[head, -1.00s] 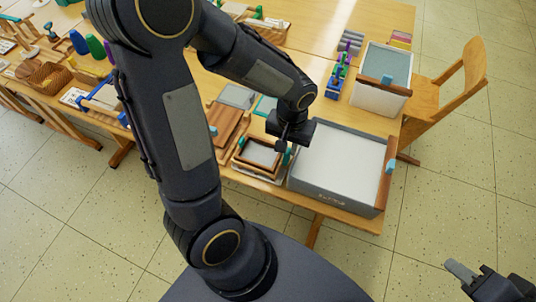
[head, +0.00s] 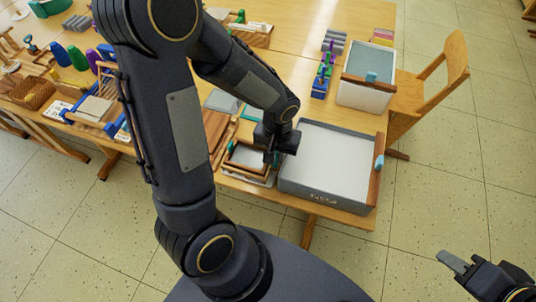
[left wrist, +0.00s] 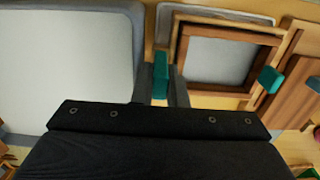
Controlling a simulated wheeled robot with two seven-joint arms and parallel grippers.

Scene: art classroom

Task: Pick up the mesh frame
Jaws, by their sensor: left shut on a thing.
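The mesh frame (head: 247,156) is a small brown wooden frame around a grey mesh, with teal grips. It lies near the table's front edge, left of a large grey tub. It also shows right of my fingers in the left wrist view (left wrist: 220,60). My left gripper (head: 274,157) is down at the frame's right side. In the left wrist view its fingers (left wrist: 160,82) are shut on a teal grip (left wrist: 160,72) there. Whether the frame is clear of what lies under it, I cannot tell. My right gripper (head: 452,262) is low at the right, over the floor, far from the frame.
The grey tub (head: 330,190) with a pale filling stands close to the right of the frame. A white bin (head: 362,95) is behind it, beside a wooden chair (head: 440,85). Wooden boards (head: 216,130) lie left of the frame. Open floor lies in front of the table.

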